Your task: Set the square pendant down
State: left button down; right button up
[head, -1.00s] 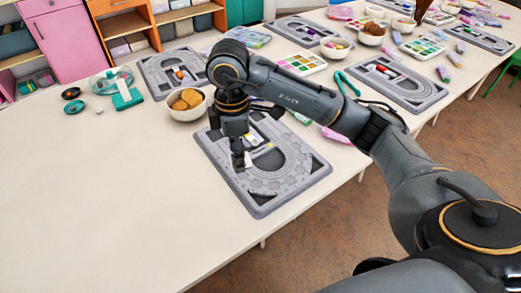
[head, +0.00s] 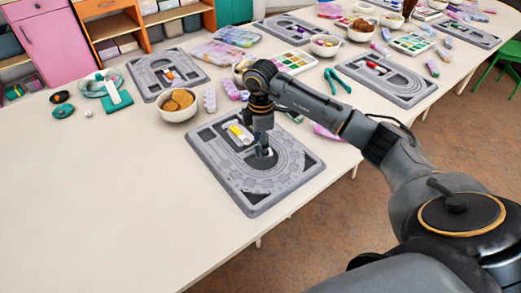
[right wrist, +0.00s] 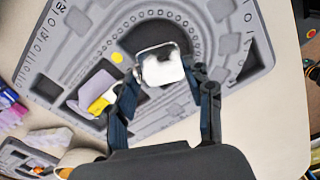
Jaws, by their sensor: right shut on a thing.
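In the right wrist view a white square pendant (right wrist: 163,71) with a thin metal frame is between the fingers of my right gripper (right wrist: 165,88). It is over the dark, curved middle area of the grey bead board (right wrist: 85,45). In the head view my right gripper (head: 265,154) points down over the middle of the same board (head: 250,196). The pendant is mostly hidden by the fingers there. I cannot tell whether it touches the board. My left gripper is in neither current view.
A yellow-and-white piece (head: 240,133) lies in the board's recess. A bowl of brown pieces (head: 178,104) stands behind the board. Other bead boards (head: 395,88), bowls and paint sets fill the far table. The table's left front is clear.

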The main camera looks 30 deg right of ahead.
notch_tip(320, 180, down, 2)
jog(key=shift+f, duration=0.25)
jog(key=shift+s+a+f, duration=0.1)
jog(key=shift+s+f, duration=0.05)
jog(key=shift+f, duration=0.5)
jog(key=o, duration=1)
jog(key=shift+o, duration=0.6)
jog(key=shift+f, duration=0.1)
